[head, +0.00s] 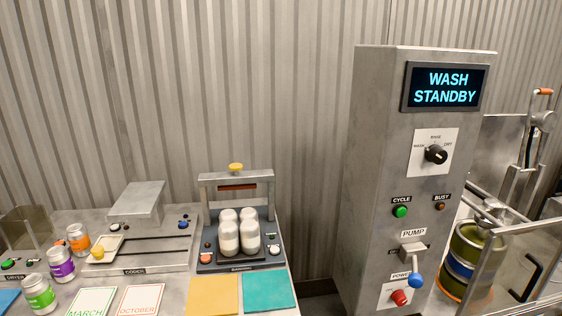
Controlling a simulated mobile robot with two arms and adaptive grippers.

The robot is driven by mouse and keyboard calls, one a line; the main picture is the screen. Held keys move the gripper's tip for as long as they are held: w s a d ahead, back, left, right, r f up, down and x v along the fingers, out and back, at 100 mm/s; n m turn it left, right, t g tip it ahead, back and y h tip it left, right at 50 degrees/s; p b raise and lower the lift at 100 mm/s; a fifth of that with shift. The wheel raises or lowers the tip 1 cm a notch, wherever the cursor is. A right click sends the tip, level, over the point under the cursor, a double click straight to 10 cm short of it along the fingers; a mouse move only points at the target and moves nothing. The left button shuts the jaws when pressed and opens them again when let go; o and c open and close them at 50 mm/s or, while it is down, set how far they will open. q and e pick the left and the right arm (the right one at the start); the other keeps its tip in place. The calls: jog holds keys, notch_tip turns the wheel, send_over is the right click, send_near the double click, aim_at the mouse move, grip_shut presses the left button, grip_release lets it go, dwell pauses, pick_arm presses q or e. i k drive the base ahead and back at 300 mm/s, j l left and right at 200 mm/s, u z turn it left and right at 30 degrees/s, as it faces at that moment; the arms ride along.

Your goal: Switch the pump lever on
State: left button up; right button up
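The pump lever (416,281) has a blue ball knob and hangs downward from a grey block under the PUMP label (413,233). It is on the front of the tall grey control cabinet (372,190) at the right. The markings beside the lever are partly covered and too small to read. The cabinet's display (445,85) reads WASH STANDBY. Neither of my grippers shows in the head view.
On the cabinet are a black dial (436,154), a green CYCLE button (400,211) and a red power knob (399,297) close below the lever. A metal frame with a green drum (470,262) stands to the right. A bench with cans and bottles (229,237) is at left.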

aim_at(414, 280)
jog(key=j+z, duration=0.15)
jog(key=z, duration=1.45)
jog(key=i+j, duration=0.05)
